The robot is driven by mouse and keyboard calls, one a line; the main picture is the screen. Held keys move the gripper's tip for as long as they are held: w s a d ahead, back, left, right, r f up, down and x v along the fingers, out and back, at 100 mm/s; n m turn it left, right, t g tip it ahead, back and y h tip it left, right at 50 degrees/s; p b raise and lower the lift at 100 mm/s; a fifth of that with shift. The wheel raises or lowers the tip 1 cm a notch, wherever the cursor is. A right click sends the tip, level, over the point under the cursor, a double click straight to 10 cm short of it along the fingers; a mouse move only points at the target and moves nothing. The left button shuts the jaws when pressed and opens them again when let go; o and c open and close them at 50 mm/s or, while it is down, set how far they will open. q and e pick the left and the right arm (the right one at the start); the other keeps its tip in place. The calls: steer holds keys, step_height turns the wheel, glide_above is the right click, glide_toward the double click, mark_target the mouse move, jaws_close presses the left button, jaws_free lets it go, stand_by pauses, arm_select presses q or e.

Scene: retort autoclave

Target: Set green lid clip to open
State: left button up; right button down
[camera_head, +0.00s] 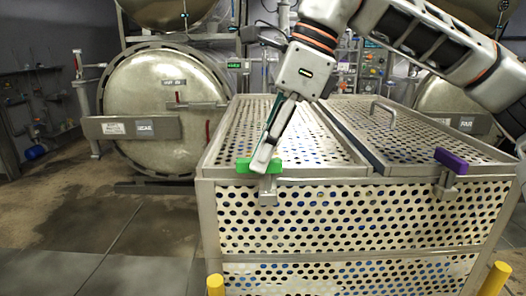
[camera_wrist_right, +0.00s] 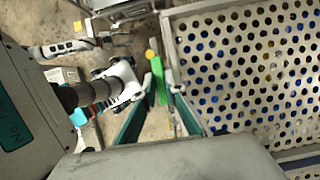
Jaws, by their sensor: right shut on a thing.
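The green lid clip (camera_head: 243,164) is a green bar on a small metal bracket at the front left top edge of the perforated metal basket. My right gripper (camera_head: 262,160) reaches down to it from above and is shut on it, covering its middle. In the right wrist view the green clip (camera_wrist_right: 160,80) shows between the fingers of my right gripper (camera_wrist_right: 159,68). My left gripper does not show in the head view, and I cannot make it out in the wrist view.
A purple clip (camera_head: 451,160) sits at the basket's front right. The basket (camera_head: 360,214) has perforated lids and a lid handle (camera_head: 384,107). Yellow posts (camera_head: 215,285) stand in front. A round autoclave door (camera_head: 160,110) is behind left. Floor left of the basket is open.

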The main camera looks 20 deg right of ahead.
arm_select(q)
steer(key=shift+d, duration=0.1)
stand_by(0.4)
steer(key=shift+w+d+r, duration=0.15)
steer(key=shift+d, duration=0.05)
arm_select(e)
steer(key=c, duration=2.1)
jaws_free()
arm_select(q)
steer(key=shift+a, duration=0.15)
arm_select(e)
steer(key=v, duration=1.2)
steer(key=shift+r, duration=0.1)
